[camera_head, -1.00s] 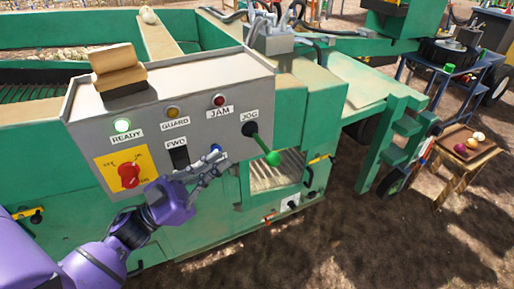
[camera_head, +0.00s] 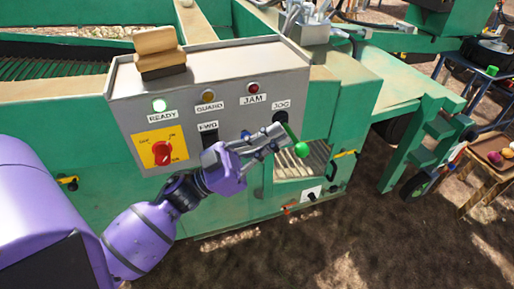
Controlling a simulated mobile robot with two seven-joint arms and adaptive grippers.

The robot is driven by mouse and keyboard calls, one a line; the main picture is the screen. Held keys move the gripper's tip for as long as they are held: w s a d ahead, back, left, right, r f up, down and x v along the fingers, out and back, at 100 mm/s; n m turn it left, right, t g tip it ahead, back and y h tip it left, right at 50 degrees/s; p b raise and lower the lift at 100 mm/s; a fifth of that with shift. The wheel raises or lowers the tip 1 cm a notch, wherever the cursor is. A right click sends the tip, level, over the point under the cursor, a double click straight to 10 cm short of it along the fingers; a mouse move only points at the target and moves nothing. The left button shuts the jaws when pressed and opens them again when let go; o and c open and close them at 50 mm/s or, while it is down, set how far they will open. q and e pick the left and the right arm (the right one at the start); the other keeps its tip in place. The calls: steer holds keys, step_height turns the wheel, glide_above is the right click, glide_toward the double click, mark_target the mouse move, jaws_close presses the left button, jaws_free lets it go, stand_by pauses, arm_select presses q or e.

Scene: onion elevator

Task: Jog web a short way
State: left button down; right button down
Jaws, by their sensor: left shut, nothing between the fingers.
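The grey control box (camera_head: 225,78) fills the middle. Its JOG lever (camera_head: 292,134) has a black base, a thin rod and a green ball (camera_head: 301,149) hanging down to the right. My left gripper (camera_head: 276,133) is shut and empty, its fingertips close beside the lever rod below the JOG label; I cannot tell whether they touch. The dark slatted web (camera_head: 50,69) shows at the upper left. My right gripper is not in view.
A red rotary knob (camera_head: 162,153) sits on a yellow plate left of my arm. The black FWD switch (camera_head: 209,137) is partly covered by my gripper. A slatted opening (camera_head: 300,165) lies below the lever. A wooden stand with onions (camera_head: 494,157) is at the right.

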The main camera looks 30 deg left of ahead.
arm_select(q)
steer(key=shift+w+d+f, duration=0.4)
steer(key=shift+w+f, duration=0.2)
steer(key=shift+w, duration=0.15)
steer(key=shift+w+d+f, duration=0.4)
steer(key=shift+w+f, duration=0.2)
steer(key=shift+w, duration=0.15)
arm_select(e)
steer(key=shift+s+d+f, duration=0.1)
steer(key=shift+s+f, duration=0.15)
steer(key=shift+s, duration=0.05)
